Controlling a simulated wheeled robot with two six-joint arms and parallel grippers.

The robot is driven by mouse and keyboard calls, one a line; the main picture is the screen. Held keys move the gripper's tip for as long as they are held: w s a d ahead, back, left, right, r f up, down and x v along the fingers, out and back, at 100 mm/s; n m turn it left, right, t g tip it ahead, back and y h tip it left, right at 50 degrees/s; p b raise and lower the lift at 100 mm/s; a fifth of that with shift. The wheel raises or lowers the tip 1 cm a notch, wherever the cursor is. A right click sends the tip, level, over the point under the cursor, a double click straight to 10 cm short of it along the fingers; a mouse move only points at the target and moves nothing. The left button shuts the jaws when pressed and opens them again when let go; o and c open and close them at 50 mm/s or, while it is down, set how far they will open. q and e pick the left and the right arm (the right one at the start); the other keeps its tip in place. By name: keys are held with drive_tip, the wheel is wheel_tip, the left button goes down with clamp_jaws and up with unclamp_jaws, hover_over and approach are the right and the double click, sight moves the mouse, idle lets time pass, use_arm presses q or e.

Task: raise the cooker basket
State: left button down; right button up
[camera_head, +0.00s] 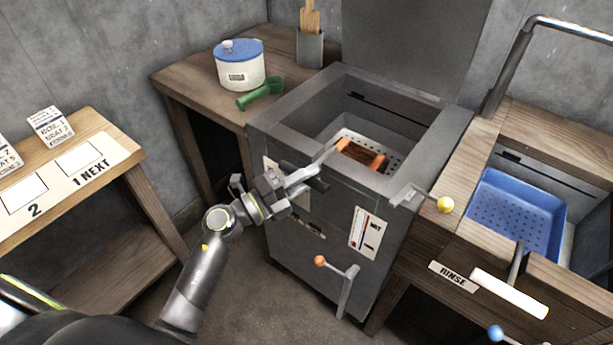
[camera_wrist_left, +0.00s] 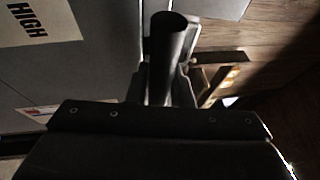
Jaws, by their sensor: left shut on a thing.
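The cooker (camera_head: 285,125) is a grey box with an open square well. The cooker basket (camera_head: 393,163), a pale perforated tray, sits down in the well with orange and brown pieces in it. A dark bar handle (camera_head: 318,184) sticks out over the cooker's front left edge. My left gripper (camera_head: 300,178) is shut on this handle. In the left wrist view the dark round handle (camera_wrist_left: 166,55) lies between the fingers. The far parts of the basket are partly hidden by the well's walls. My right gripper is not in view.
A lever with an orange ball (camera_head: 320,261) and one with a yellow ball (camera_head: 445,204) stick out from the cooker. A blue perforated basket (camera_head: 515,215) sits in the rinse sink at right.

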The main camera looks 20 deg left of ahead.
use_arm(q)
drive_tip(key=shift+r, duration=0.1)
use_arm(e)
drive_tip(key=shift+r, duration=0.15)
